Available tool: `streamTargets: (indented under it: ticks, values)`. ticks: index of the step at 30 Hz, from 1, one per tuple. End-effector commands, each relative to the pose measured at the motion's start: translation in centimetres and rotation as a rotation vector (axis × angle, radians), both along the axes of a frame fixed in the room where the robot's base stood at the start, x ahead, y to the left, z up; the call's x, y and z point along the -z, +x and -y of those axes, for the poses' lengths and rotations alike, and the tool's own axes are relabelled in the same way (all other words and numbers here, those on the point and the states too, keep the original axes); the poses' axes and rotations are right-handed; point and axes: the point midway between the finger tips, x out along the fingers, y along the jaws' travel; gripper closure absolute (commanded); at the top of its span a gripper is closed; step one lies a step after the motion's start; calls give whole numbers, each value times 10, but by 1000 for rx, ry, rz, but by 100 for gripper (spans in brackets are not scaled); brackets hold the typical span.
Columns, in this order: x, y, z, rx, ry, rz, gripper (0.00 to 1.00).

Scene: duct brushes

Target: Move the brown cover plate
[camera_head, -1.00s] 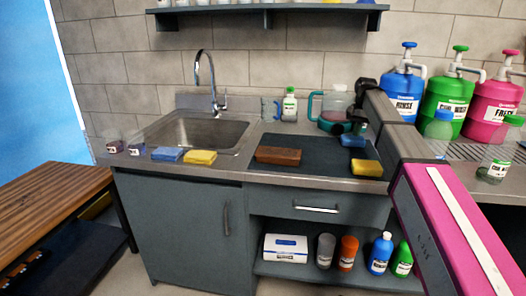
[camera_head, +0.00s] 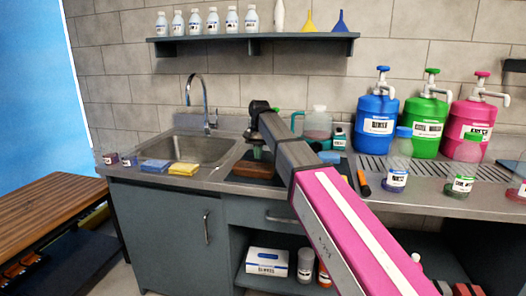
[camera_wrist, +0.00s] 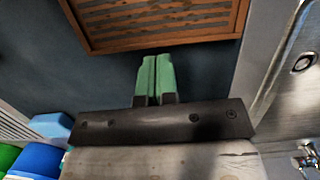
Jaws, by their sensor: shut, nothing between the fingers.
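The brown cover plate, a wooden-looking piece with slats inside a raised frame, lies on the dark mat. In the head view the cover plate (camera_head: 250,166) is partly hidden by my arm. In the wrist view the cover plate (camera_wrist: 165,22) fills the top and runs out of frame. My gripper (camera_wrist: 156,66) has green fingertips pressed together with nothing between them. The tips point toward the plate's near edge and look just short of it; the exact height gap is hard to tell.
The sink (camera_head: 205,148) lies left of the mat, with blue (camera_head: 154,166) and yellow (camera_head: 184,169) sponges in front. A blue block (camera_head: 330,157) sits right of the arm. Blue (camera_head: 376,112), green (camera_head: 428,120) and pink (camera_head: 472,125) pump jugs stand at the right.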

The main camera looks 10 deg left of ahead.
Motion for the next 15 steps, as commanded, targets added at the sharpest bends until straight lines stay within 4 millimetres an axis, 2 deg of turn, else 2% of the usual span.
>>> streamTargets:
  ticks: [1,9,15]
  values:
    - [1,-14,0,-2,0,0,100]
    - [1,-61,-4,-1,0,-1,100]
    - [16,-58,-5,1,-1,-1,100]
